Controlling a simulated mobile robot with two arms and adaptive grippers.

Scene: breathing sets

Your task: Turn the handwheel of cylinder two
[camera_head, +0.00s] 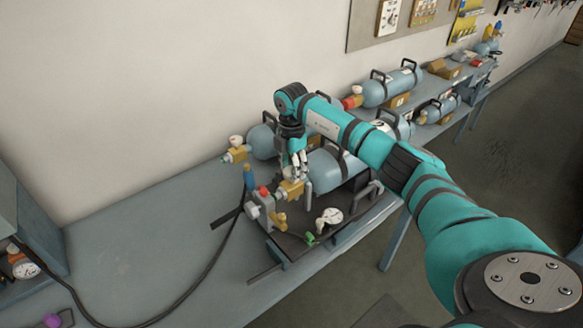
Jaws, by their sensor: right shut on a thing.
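A blue cylinder (327,171) with dark bands lies on its side on the rack on the bench. Its brass valve (290,190) is at the left end. My right gripper (297,174) points down at this valve and is shut on the valve's handwheel, which is mostly hidden by the fingers. My right arm covers part of the cylinder, and I cannot read a number on it. My left gripper is not in view.
Another cylinder (262,142) with a white handwheel (236,140) lies behind. A grey block with a red knob (263,191) and a hose stands left of the valve. A gauge (330,216) is in front. The bench's left part (150,235) is mostly clear.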

